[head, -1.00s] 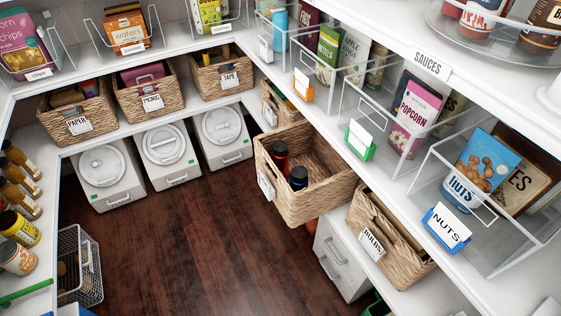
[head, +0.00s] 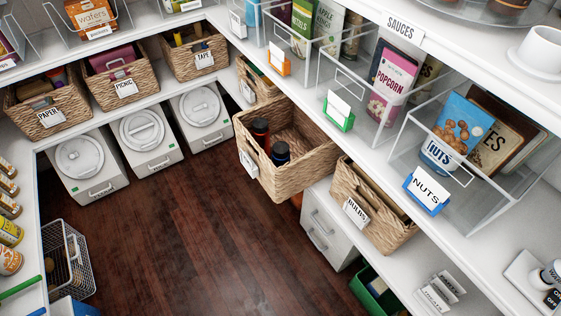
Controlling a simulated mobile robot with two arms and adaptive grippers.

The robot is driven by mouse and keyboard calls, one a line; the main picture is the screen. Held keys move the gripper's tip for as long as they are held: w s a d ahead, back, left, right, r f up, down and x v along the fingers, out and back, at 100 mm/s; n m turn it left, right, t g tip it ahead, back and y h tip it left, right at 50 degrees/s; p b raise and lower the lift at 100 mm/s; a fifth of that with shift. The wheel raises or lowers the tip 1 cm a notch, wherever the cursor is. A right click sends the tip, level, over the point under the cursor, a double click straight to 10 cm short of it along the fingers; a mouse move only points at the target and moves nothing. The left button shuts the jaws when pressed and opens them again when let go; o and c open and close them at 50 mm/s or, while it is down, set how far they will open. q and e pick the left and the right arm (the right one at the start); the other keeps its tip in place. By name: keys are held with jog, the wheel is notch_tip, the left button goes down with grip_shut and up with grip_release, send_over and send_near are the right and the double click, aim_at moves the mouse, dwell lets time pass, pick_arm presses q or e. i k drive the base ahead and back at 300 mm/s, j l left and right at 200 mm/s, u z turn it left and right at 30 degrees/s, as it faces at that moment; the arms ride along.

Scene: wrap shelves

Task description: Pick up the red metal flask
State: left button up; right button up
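The red flask (head: 261,132) with a dark cap stands upright in an open wicker basket (head: 309,165) that sticks out from the right-hand shelf. A second flask with a dark blue cap (head: 280,153) stands just beside it, nearer to me. The basket's front wall, with a label on it, hides the lower parts of both flasks. Neither of my grippers shows in the head view.
The bulbs basket (head: 400,237) sits on the same shelf, nearer to me. Clear bins such as the nuts bin (head: 500,208) stand on the shelf above. A wire basket (head: 80,268) stands at lower left. The dark wooden floor (head: 190,240) between the shelves is clear.

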aim_at(263, 140)
jog(key=z, duration=0.5)
jog(key=i+j+z, duration=0.3)
jog(key=j, duration=0.3)
jog(key=j+z, duration=0.3)
jog(key=j, duration=0.3)
jog(key=j+z, duration=0.3)
jog(key=j, duration=0.35)
jog(key=i, duration=0.1)
